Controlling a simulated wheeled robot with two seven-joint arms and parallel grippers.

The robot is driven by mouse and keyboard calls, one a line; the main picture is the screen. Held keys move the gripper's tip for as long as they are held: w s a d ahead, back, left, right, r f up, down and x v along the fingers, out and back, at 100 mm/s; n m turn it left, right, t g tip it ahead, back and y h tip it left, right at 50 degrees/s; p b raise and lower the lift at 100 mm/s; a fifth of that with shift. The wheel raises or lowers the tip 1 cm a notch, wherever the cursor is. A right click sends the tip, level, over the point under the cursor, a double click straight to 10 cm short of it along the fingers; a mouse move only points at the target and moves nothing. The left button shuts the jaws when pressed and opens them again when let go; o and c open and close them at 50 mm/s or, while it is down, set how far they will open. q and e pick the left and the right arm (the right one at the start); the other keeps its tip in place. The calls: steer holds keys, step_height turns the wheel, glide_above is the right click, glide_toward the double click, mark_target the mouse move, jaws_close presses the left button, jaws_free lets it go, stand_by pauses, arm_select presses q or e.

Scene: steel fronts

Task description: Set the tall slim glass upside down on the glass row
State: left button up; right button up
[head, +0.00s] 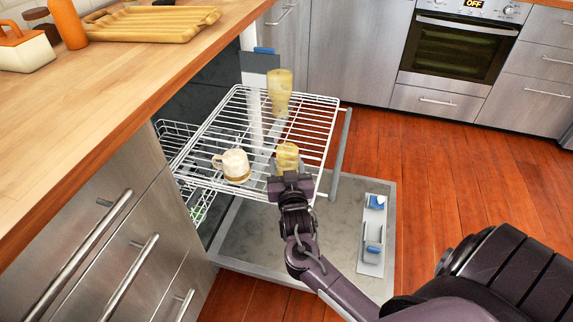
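A tall yellowish glass (280,92) stands at the far part of the pulled-out wire rack (225,115), looking wider at its top. A second yellowish glass (287,155) is at the rack's near part, directly in front of my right gripper (289,173). The gripper hides this glass's lower part. I cannot tell whether the fingers are closed on it or whether it touches the rack. Which of the two is the tall slim glass is not certain. A mug with pale contents or coating (235,166) sits on the rack left of the gripper. My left gripper is out of view.
The dishwasher door (255,240) lies open below the rack. A lower basket (185,180) shows beneath at left. The wooden counter (100,110) runs along the left, with a board (150,24) and an orange bottle (68,24). The floor on the right is clear.

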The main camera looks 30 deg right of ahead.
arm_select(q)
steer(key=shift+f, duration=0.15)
arm_select(e)
steer(key=shift+f, duration=0.1)
steer(key=shift+f, duration=0.3)
steer(key=o, duration=1.2)
steer(key=shift+c, duration=0.2)
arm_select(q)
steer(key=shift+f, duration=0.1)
arm_select(e)
steer(key=shift+s+a, duration=0.2)
steer(key=shift+s, duration=0.15)
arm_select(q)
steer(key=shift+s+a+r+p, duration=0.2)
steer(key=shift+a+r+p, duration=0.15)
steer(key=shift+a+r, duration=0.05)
arm_select(e)
steer(key=v, duration=0.7)
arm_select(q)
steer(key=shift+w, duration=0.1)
